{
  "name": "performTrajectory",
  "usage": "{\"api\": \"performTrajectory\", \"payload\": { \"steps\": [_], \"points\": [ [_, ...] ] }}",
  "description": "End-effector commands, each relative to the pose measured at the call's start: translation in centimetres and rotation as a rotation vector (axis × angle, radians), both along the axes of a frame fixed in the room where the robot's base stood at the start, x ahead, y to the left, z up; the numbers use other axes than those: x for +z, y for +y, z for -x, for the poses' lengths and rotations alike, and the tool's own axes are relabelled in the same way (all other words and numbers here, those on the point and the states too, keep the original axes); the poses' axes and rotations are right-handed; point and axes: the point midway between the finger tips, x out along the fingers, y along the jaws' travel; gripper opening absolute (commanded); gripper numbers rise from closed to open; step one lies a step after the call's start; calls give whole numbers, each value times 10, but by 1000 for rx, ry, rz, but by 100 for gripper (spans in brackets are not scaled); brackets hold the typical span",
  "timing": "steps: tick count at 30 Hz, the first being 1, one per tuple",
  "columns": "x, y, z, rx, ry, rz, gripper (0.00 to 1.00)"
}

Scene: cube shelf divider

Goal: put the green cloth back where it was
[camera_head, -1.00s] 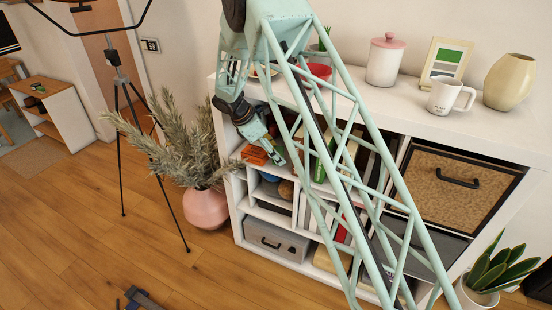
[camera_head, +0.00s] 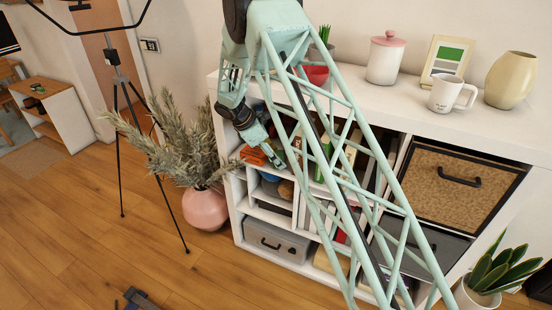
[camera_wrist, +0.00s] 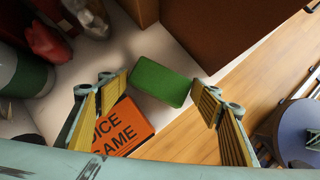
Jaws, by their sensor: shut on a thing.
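The green cloth (camera_wrist: 161,82) is a flat, folded rectangular pad in the wrist view, between my fingertips. My gripper (camera_wrist: 160,84) is shut on it, with one finger at its left end and one at its right end. It is over the white shelf surface near the front edge; I cannot tell whether it touches that surface. In the head view my gripper (camera_head: 277,158) is at the upper left compartments of the white shelf unit (camera_head: 225,140). The cloth is hard to make out there.
An orange box marked DICE GAME (camera_wrist: 118,128) lies close to the cloth, by my left finger. A brown box wall (camera_wrist: 215,30) stands behind. Green-and-white and red items (camera_wrist: 42,42) are at left. Wooden floor (camera_wrist: 195,138) lies beyond the shelf edge. A potted plant (camera_head: 205,207) stands left of the unit.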

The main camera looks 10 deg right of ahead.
Motion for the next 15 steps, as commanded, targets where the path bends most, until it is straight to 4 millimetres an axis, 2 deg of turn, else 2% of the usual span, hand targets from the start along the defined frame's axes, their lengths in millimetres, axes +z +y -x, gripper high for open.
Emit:
{"api": "performTrajectory", "payload": {
  "steps": [14, 15],
  "points": [
    [-4, 0, 0, 0, 0, -1, 44],
    [-3, 1, 0, 0, 0, -1, 63]
  ]
}}
